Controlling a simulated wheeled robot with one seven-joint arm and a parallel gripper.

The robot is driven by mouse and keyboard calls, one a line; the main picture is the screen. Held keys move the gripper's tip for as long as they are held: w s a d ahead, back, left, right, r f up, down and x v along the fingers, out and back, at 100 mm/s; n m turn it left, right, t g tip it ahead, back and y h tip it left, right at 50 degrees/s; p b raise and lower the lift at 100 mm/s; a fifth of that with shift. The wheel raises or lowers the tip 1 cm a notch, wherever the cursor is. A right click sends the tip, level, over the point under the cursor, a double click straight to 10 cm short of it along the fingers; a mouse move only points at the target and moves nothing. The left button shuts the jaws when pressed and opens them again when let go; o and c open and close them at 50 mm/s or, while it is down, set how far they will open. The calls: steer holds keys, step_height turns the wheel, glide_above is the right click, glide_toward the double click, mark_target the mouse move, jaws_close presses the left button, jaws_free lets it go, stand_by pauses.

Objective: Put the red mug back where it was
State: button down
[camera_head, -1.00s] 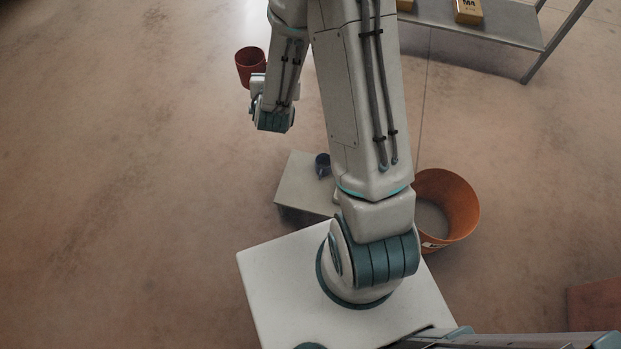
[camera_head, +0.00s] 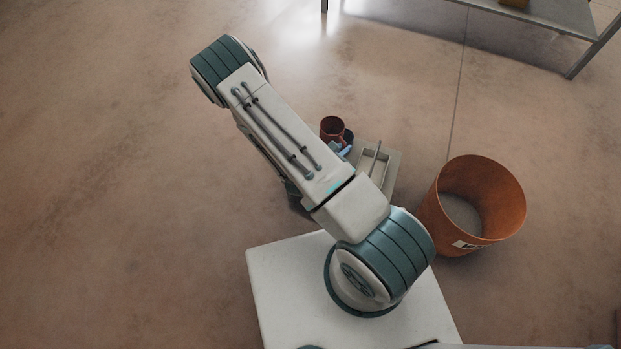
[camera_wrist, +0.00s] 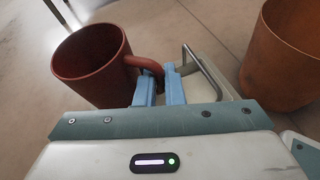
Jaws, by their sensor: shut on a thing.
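The red mug (camera_head: 332,127) is just beyond my arm, over the far left part of a small pale stand in the head view. In the wrist view the mug (camera_wrist: 92,62) is upright, with its open top visible and its handle toward the right. My gripper (camera_wrist: 160,88) has its blue fingers closed on the mug's handle. In the head view the gripper (camera_head: 345,149) is partly hidden behind my arm. I cannot tell whether the mug's base touches anything.
The pale stand (camera_head: 393,172) carries a shallow tray with a metal handle (camera_wrist: 200,68). A large orange bin (camera_head: 500,205) stands to its right. A grey shelf or bench (camera_head: 560,16) is at the back right. The floor at left is clear.

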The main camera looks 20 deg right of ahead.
steer(key=s+d+f+m+g+h+b, duration=0.1)
steer(key=s+d+f+b, duration=0.1)
steer(key=d+f+b, duration=0.35)
steer(key=w+a+f+b, duration=0.1)
steer(key=a+f, duration=0.2)
steer(key=a, duration=0.1)
steer(key=w+a+f+b, duration=0.1)
steer(key=a+f+b, duration=0.1)
steer(key=a+f, duration=0.1)
steer(key=w+a+f+b, duration=0.1)
steer(key=a+f, duration=0.2)
steer(key=a, duration=0.2)
steer(key=shift+w+f, duration=0.1)
steer(key=shift+w, duration=0.3)
steer(key=shift+a+f+b, duration=0.1)
steer(key=shift+f+b, duration=1.15)
steer(key=shift+f, duration=0.7)
steer(key=shift+f, duration=0.1)
steer(key=c, duration=1.8)
jaws_free()
steer(key=shift+o, duration=1.3)
